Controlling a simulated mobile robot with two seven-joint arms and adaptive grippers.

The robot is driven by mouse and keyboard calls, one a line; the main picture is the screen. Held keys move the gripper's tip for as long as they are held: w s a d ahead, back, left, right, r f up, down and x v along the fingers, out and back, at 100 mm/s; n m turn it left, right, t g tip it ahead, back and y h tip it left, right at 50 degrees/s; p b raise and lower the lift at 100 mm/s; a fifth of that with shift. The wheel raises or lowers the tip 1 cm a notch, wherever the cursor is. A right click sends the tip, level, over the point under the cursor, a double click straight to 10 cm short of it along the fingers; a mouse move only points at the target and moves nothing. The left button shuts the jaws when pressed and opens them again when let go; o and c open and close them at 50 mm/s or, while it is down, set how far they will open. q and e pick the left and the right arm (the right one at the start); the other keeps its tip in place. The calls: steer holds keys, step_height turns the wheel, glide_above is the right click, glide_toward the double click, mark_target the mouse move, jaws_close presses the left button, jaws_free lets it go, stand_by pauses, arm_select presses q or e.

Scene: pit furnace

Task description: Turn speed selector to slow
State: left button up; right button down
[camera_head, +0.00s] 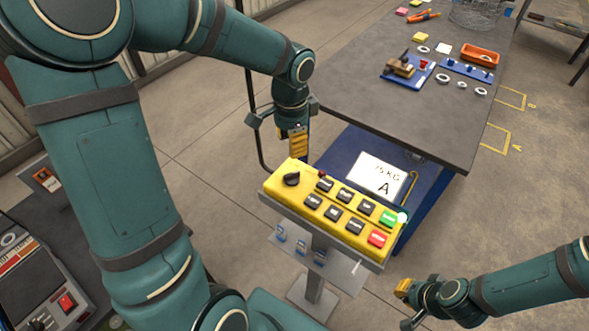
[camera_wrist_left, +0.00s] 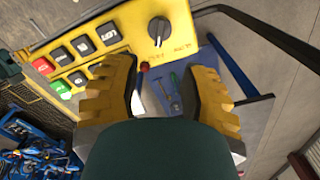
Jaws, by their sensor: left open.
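The speed selector is a black rotary knob (camera_head: 291,179) at the left end of a yellow button box (camera_head: 330,224) on a stand. In the left wrist view the knob (camera_wrist_left: 158,28) shows a pale pointer line toward the lower edge of the panel, with small labels too blurred to read. My left gripper (camera_head: 298,148) is beside the box's left end, behind the knob in the head view. Its yellow-padded fingers (camera_wrist_left: 162,82) are spread and empty, with the knob beyond their tips and not between them. My right gripper (camera_head: 405,303) is low at the right, apart from the box; its opening is unclear.
Black buttons, a green button (camera_head: 388,217) and a red button (camera_head: 377,239) fill the rest of the panel. A small red lamp (camera_wrist_left: 144,66) is near the knob. A grey workbench (camera_head: 400,100) with loose parts stands behind. Open floor lies left of the box.

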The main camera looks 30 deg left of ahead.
mark_target(292, 174)
arm_select(q)
step_height(292, 174, down, 12)
steer(key=shift+r+b, duration=0.1)
steer(key=shift+b, duration=0.8)
steer(key=shift+c, duration=0.4)
jaws_close()
